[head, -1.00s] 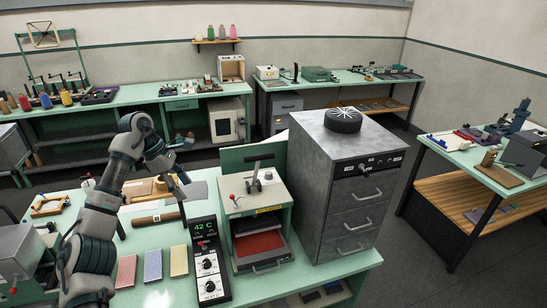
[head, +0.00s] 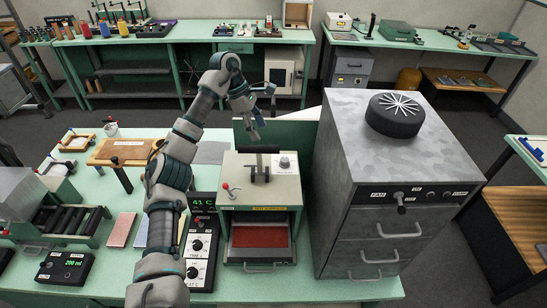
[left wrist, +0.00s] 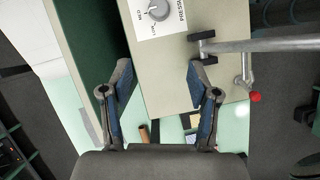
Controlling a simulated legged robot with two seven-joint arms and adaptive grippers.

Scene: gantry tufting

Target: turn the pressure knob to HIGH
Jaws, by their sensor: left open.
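The pressure knob (head: 284,162) is a small grey dial on a pale plate, on top of the cream and green press (head: 262,190). It also shows in the left wrist view (left wrist: 158,10), cut by the top edge. LOW, MED and part of PRESSURE are legible there; HIGH is out of frame. I cannot tell its setting surely. My left gripper (head: 262,110) is open and empty, above the back of the press. In the left wrist view its fingers (left wrist: 160,73) are apart and the knob lies beyond them. My right gripper is not in view.
The press's black lever (head: 262,165) stands beside the knob, with a red-tipped lever (head: 230,188) farther left. A tall grey cabinet (head: 385,235) with a black fan (head: 394,114) is close on the right. A temperature controller (head: 200,250) is left of the press.

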